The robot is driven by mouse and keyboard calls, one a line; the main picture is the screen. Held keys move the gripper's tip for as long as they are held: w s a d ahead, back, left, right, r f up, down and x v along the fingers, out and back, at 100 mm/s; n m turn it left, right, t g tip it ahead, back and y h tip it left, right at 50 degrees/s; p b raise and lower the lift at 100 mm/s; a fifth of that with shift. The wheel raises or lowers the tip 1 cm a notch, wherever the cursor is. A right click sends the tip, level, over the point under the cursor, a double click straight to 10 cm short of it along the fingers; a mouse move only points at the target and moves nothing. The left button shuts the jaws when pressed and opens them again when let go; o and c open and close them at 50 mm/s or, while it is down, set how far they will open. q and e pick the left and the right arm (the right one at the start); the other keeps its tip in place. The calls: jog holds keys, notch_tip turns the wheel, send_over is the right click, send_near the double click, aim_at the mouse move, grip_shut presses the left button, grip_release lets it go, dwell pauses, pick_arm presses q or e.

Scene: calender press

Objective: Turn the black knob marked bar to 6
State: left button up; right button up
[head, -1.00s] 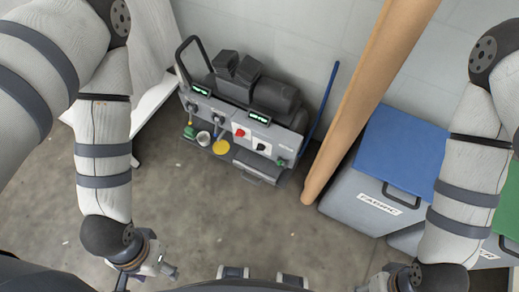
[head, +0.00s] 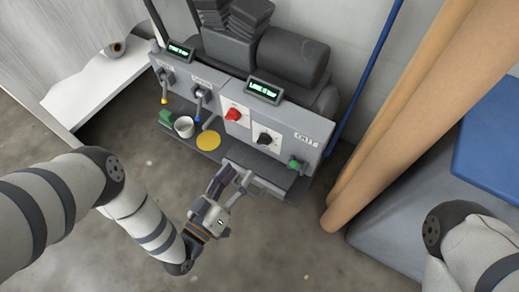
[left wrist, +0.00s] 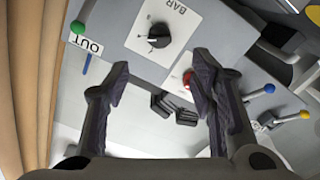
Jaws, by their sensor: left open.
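The black knob (head: 265,139) sits on a white plate on the grey machine front, right of a red knob (head: 234,114). In the left wrist view the black knob (left wrist: 159,35) lies near the top, beside the word BAR, with a light mark on it. Its scale is too small to read. My left gripper (head: 233,172) is below and left of the black knob in the head view, apart from it. Its open, empty fingers (left wrist: 160,75) point toward the panel. My right gripper is out of the head view; only part of that arm shows.
A lit green display (head: 264,91) stands above the knobs. Levers (head: 201,95), a green knob (head: 294,164), a metal cup (head: 184,126) and a yellow disc (head: 208,140) are nearby. A ledge juts out below the panel. Tan rolls (head: 395,125) stand to the right.

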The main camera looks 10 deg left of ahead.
aim_at(261, 143)
pick_arm(q)
jog(key=b+x, duration=0.2)
jog(key=x, duration=0.7)
jog(key=shift+w+d+f+b, duration=0.1)
jog(key=shift+w+b, duration=0.1)
jog(key=shift+b, duration=0.1)
jog(key=shift+w+d, duration=0.15)
jog(key=shift+w, duration=0.3)
jog(key=c, duration=1.2)
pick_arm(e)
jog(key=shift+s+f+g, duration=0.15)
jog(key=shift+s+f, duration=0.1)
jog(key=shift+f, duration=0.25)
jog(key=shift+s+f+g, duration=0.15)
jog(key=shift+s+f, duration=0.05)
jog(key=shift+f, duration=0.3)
